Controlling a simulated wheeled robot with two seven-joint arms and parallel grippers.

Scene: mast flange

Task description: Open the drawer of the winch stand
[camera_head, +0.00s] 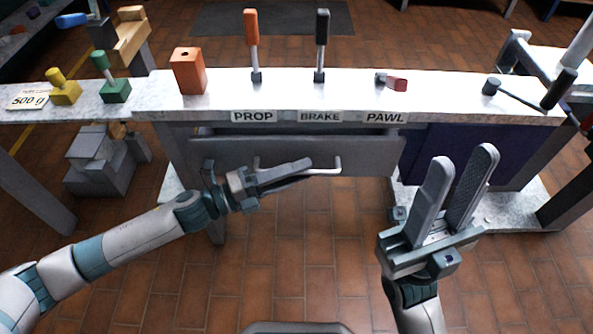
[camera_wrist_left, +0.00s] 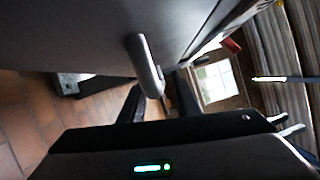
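The winch stand (camera_head: 450,92) has a pale top and a grey drawer (camera_head: 220,150) under its front edge. The drawer looks closed. Its pale bar handle (camera_head: 338,164) sticks out from the front, and my left gripper hides part of it. My left gripper (camera_head: 305,172) is at the handle, with its fingers pointing right along the drawer front. In the left wrist view the handle (camera_wrist_left: 145,65) lies close ahead, near the gap between two dark fingers (camera_wrist_left: 155,100). The fingers look apart; contact cannot be told. My right gripper (camera_head: 462,170) is open and empty, right of the drawer.
On the stand top are an orange block (camera_head: 188,72), an orange lever (camera_head: 251,40), a black lever (camera_head: 321,42), a red-tipped pawl lever (camera_head: 396,84) and a black crank handle (camera_head: 558,88). A side table (camera_head: 30,112) stands left. Tiled floor (camera_head: 300,260) before the drawer is clear.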

